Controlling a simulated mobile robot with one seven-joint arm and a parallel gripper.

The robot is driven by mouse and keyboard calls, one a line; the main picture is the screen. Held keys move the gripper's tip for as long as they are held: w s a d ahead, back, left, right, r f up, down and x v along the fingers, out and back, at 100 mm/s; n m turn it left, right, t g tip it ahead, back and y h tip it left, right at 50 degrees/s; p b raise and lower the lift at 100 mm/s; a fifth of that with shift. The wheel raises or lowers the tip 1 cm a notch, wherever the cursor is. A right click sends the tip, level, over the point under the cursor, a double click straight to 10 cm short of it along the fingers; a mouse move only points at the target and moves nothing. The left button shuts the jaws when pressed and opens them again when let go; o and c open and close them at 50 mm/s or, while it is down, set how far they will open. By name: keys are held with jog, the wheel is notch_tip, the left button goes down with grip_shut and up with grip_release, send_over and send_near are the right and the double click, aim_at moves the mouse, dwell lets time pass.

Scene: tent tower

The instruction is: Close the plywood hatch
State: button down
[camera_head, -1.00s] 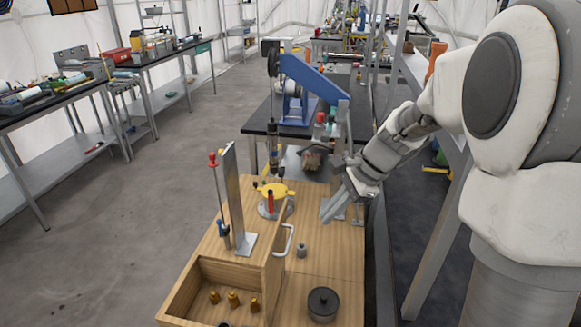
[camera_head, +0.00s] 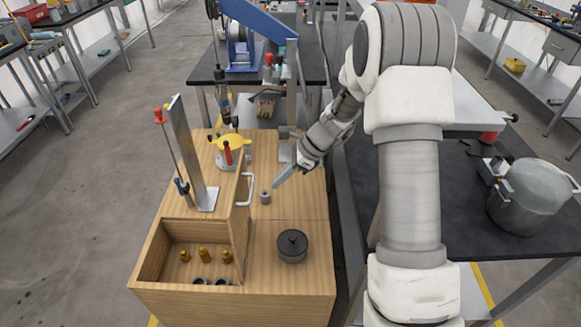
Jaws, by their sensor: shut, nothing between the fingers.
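The plywood hatch (camera_head: 241,212) stands upright on edge at the right side of an open compartment in the wooden bench top. A white bar handle (camera_head: 249,190) is on its right face. The open compartment (camera_head: 150,262) shows several brass pieces and dark round parts inside. My gripper (camera_head: 277,184) is shut and empty. It appears to be right of the handle, just above and behind a small grey cylinder, apart from the hatch in this view. Its exact height over the bench is hard to tell.
A small grey cylinder (camera_head: 265,197) is near my fingertips. A tall metal plate (camera_head: 193,155) and a red-topped rod (camera_head: 168,150) stand left of the hatch. A yellow-topped device (camera_head: 230,145) is behind.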

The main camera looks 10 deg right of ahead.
jog(key=a, duration=0.1)
jog(key=a+f, duration=0.1)
jog(key=a, duration=0.2)
jog(key=shift+w+a+f, duration=0.25)
jog(key=shift+w, duration=0.15)
jog(key=shift+p, duration=0.3)
